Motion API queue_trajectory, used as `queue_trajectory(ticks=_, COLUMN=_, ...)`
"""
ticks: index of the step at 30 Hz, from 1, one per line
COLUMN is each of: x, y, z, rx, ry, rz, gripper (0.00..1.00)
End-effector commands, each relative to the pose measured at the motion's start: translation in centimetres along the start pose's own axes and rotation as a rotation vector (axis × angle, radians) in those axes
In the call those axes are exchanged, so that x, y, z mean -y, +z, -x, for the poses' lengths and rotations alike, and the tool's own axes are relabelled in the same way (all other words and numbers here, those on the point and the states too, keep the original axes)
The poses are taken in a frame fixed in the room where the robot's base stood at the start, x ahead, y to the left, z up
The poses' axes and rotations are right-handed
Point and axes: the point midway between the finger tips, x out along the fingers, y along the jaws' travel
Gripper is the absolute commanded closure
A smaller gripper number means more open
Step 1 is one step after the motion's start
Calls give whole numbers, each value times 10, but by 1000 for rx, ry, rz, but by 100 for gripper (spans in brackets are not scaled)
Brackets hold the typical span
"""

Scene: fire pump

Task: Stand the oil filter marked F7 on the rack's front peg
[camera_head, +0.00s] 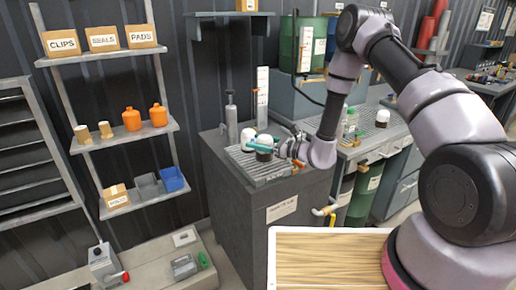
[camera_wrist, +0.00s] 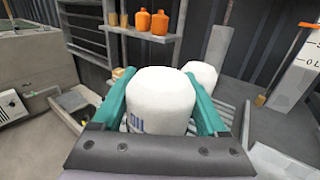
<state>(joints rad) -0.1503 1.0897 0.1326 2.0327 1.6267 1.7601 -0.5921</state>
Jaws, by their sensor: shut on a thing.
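My gripper (camera_wrist: 163,108) is shut on a white, round-topped oil filter (camera_wrist: 160,95), with one teal finger on each side. Blue lettering shows low on the filter's side, partly cut off by my gripper; I cannot read F7 on it. In the head view my gripper (camera_head: 268,143) is over the slatted top of the grey cabinet, with the held filter (camera_head: 264,154) showing a dark lower part. A second white filter (camera_wrist: 201,74) stands just beyond, also visible in the head view (camera_head: 248,134). I cannot make out the rack's pegs.
The slatted grating (camera_head: 262,172) lies under the filters on the grey cabinet (camera_head: 240,205). A grey pump-like cylinder (camera_head: 231,120) and a white gauge board (camera_head: 262,95) stand behind. Another white-topped filter (camera_head: 382,117) and bottles are on the right bench. Shelves with orange jugs (camera_head: 132,118) are left.

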Motion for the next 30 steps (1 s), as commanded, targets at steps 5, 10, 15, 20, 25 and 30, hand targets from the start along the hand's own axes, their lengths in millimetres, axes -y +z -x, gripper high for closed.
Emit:
queue_trajectory(ticks=5, x=0, y=-22, z=0, rx=1, ry=-1, rz=-1, gripper=100)
queue_trajectory(ticks=10, x=0, y=-22, z=0, rx=1, ry=-1, rz=0, gripper=100)
queue_trajectory(ticks=15, x=0, y=-25, z=0, rx=1, ry=-1, rz=0, gripper=100)
queue_trajectory(ticks=20, x=0, y=-25, z=0, rx=0, ry=-1, rz=0, gripper=0)
queue_trajectory(ticks=25, x=0, y=-24, z=0, rx=0, ry=-1, rz=0, gripper=0)
queue_trajectory(ticks=30, x=1, y=-22, z=15, rx=-1, ry=-4, rz=0, gripper=0)
